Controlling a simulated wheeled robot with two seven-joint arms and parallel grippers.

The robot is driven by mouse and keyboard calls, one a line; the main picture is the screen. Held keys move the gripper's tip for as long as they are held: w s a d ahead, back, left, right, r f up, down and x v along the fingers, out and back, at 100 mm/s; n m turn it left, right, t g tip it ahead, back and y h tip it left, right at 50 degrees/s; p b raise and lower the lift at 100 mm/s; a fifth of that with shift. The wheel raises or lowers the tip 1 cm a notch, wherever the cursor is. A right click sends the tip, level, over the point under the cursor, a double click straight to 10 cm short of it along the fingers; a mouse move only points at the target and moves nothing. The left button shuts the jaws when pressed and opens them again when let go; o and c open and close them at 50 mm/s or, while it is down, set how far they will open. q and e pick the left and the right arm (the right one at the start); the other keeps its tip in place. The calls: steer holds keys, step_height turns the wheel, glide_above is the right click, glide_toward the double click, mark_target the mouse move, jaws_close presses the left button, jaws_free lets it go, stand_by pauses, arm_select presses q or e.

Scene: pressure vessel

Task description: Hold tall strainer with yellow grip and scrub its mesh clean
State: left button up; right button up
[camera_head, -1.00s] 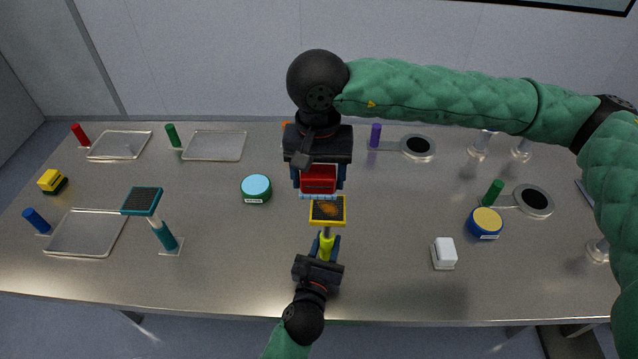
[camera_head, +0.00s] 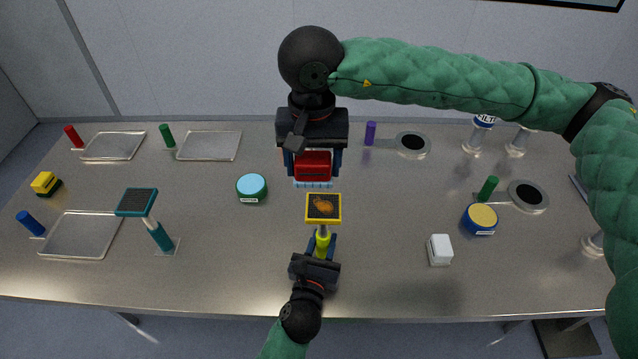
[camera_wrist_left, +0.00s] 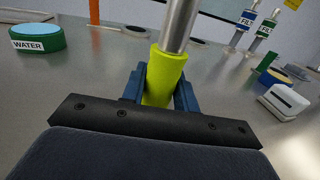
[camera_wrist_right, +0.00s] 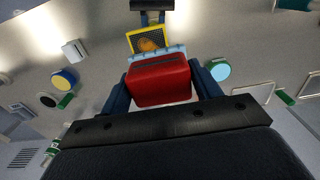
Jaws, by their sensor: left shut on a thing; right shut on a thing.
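The tall strainer has a yellow grip (camera_wrist_left: 163,75), a metal stem and a yellow-framed mesh head (camera_head: 323,208) with an orange-brown stain on its dark mesh. My left gripper (camera_head: 318,258) is shut on the yellow grip and holds the strainer upright near the table's front. My right gripper (camera_head: 313,165) points down and is shut on a red brush (camera_head: 313,164) with pale bristles. In the right wrist view the red brush (camera_wrist_right: 158,80) overlaps the near edge of the mesh (camera_wrist_right: 148,40). In the head view a gap shows between bristles and mesh frame.
A teal-topped WATER pad (camera_head: 251,187) stands left of the grippers. A teal strainer (camera_head: 137,202) and metal trays (camera_head: 82,234) are further left. A white block (camera_head: 440,249), a yellow-topped blue pad (camera_head: 480,218) and round strainers (camera_head: 528,196) are right.

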mark_target(315, 205)
steer(key=shift+f, duration=0.1)
steer(key=shift+f, duration=3.95)
steer(key=shift+d+r, duration=0.1)
steer(key=shift+d, duration=0.25)
steer(key=shift+c, duration=0.5)
steer(key=shift+d+f, duration=0.25)
steer(key=shift+d, duration=0.2)
steer(key=shift+d+r, duration=0.1)
steer(key=shift+d, duration=1.2)
steer(key=shift+a, duration=2)
steer(key=shift+a+r, duration=0.15)
steer(key=shift+r, duration=3.9)
